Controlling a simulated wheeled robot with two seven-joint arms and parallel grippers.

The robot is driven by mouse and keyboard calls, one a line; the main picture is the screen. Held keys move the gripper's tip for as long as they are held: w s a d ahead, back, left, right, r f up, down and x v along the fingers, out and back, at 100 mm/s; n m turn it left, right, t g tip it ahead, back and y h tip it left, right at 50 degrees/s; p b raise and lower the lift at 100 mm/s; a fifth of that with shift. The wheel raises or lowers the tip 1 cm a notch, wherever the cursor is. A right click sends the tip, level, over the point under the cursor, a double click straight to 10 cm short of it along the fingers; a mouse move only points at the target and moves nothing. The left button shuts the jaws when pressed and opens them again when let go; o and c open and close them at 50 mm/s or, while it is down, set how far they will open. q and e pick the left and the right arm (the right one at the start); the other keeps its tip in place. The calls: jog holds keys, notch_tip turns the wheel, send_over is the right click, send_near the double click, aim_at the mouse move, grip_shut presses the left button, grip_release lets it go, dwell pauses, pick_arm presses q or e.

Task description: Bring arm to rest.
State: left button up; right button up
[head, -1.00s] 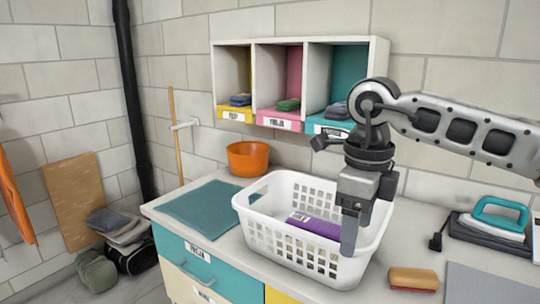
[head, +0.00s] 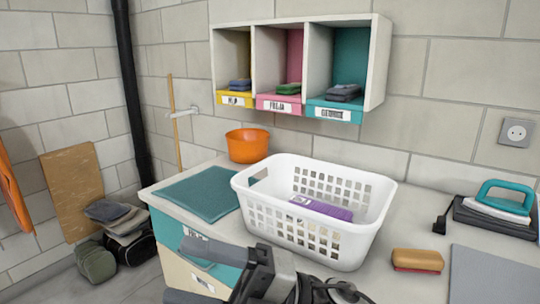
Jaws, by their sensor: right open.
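My right gripper (head: 188,270) is low at the bottom of the head view, in front of the drawer unit (head: 190,262). Its fingers point left and stand apart with nothing seen between them. My right arm comes in from the bottom edge, and most of it is out of the picture. My left gripper is not in view.
A white laundry basket (head: 268,207) with a purple folded cloth (head: 322,208) stands on the counter. Around it are a teal mat (head: 200,193), an orange bowl (head: 248,146), a brush (head: 416,260) and an iron (head: 500,205). A wall shelf (head: 376,65) holds folded cloths.

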jog(key=w+d+f+m+t+h+b, duration=0.1)
jog(key=w+d+f+m+t+h, duration=0.1)
jog(key=d+f+m+t+h, duration=0.5)
jog(key=w+d+f+m+t+h+b, duration=0.15)
jog(key=f+m+t, duration=0.35)
jog(key=m, duration=0.6)
jog(key=w+d+f+m+t+h, duration=0.3)
jog(key=f+m+t, duration=0.1)
jog(key=m+t, duration=0.4)
jog(key=s+d+f+m+g+h, duration=0.3)
jog(key=s+d+f+m+h, duration=0.1)
jog(key=f, duration=0.6)
jog(key=s+d+f+m+g+h+b, duration=0.1)
jog(key=s+d+f+m+g+h, duration=0.2)
jog(key=s+d+f, duration=0.4)
notch_tip(320, 180, down, 4)
jog(key=shift+s+r+m+g+h, duration=0.2)
jog(key=shift+s+m+g+h, duration=0.15)
jog(key=shift+s+m+g, duration=0.55)
jog(key=shift+w+t, duration=0.25)
jog(key=shift+t, duration=0.05)
